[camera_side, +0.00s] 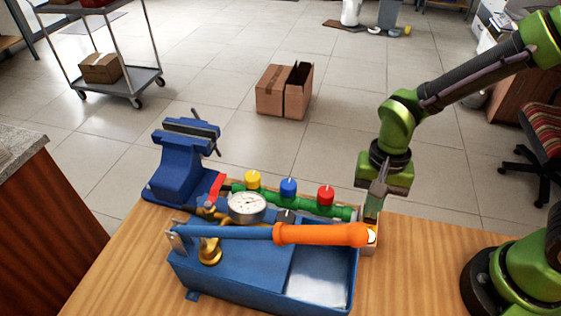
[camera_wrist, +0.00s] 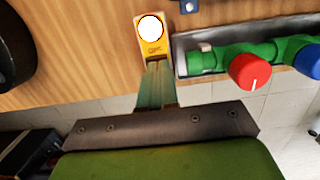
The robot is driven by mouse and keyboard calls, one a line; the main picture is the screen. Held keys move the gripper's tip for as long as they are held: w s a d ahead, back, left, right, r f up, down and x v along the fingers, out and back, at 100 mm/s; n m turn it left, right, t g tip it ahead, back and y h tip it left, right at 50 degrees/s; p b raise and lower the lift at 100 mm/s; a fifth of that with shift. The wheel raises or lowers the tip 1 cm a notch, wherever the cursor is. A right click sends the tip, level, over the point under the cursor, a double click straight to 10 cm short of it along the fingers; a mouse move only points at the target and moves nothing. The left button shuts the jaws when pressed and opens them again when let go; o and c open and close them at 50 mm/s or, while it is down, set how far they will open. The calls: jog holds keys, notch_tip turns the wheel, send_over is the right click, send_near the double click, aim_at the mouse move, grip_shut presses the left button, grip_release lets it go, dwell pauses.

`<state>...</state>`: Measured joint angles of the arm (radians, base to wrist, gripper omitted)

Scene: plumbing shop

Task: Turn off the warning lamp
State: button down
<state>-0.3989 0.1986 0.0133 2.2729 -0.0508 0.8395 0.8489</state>
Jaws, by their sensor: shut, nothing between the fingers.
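The warning lamp (camera_wrist: 151,28) is a bright white round light on a small yellow housing with dark lettering. It looks lit. In the side view the lamp (camera_side: 371,236) shows as a pale glow at the right end of the orange handle, which hides part of it. My gripper (camera_side: 371,217) points down just above and behind the lamp housing. In the wrist view the fingers of my gripper (camera_wrist: 157,66) are together and empty, with their tips close to the housing's lettered end. I cannot tell whether they touch it.
A blue pump box (camera_side: 235,270) with a long orange handle (camera_side: 320,234) stands on the wooden bench (camera_side: 420,270). Behind it are a gauge (camera_side: 247,207) and a green manifold with yellow, blue and red knobs (camera_side: 326,195). A blue vise (camera_side: 183,160) stands left.

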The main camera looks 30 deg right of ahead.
jog(key=shift+f, duration=0.1)
jog(key=shift+a+f, duration=0.1)
jog(key=shift+f, duration=0.1)
dwell(0.4)
jog(key=shift+w+d+r, duration=0.2)
jog(key=shift+w+d, duration=0.3)
jog(key=shift+d, duration=0.1)
notch_tip(320, 180, up, 14)
jog(key=w+d, duration=0.1)
dwell(0.5)
jog(key=shift+w+d, duration=0.1)
